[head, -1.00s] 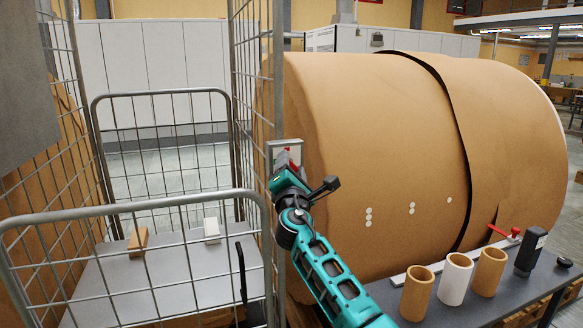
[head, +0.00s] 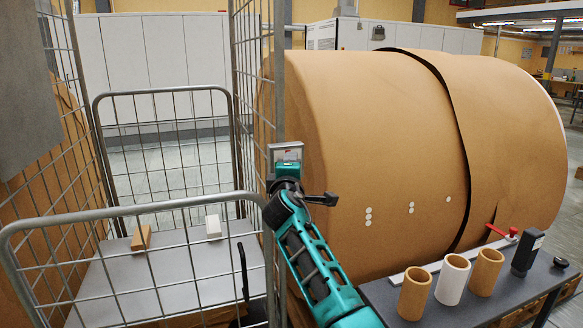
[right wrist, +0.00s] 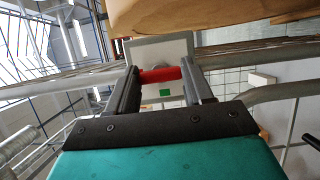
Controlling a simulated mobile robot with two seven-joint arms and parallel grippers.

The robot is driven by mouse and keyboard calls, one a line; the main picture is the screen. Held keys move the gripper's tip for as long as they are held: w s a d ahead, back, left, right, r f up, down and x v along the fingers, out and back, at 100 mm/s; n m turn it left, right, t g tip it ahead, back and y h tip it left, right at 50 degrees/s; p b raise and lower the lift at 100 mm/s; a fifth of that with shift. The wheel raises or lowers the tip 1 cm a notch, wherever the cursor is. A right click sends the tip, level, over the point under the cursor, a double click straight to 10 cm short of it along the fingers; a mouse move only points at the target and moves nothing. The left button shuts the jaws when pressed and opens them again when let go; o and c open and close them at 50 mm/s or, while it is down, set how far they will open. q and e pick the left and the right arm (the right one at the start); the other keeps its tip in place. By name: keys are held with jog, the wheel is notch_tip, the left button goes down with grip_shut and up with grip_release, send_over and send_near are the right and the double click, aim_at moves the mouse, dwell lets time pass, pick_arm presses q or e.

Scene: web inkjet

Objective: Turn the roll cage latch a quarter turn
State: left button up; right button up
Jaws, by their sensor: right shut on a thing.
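The latch is a grey plate (head: 286,151) on the roll cage's post, beside the big brown paper roll. In the right wrist view the plate (right wrist: 142,52) carries a red handle (right wrist: 160,75) and a small green mark. My right gripper (right wrist: 160,80) is shut on the red handle, which lies crosswise between its fingers. In the head view my right gripper (head: 286,165) is at the plate and hides the handle. The roll cage (head: 180,205) is a grey wire cage with a shelf. My left gripper is not in view.
The large brown paper roll (head: 380,150) stands close to the right of my arm. A dark bench (head: 400,312) at the lower right holds cardboard tubes (head: 416,293), a white tube (head: 453,279) and a black device (head: 527,253). Two small blocks lie on the cage shelf.

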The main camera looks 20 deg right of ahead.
dwell(0.3)
jog(key=o, duration=1)
jog(key=shift+o, duration=0.2)
jog(key=shift+s, duration=0.1)
jog(key=v, duration=1.2)
jog(key=shift+s+a+p, duration=0.15)
jog(key=shift+s+p, duration=0.15)
jog(key=shift+s, duration=0.05)
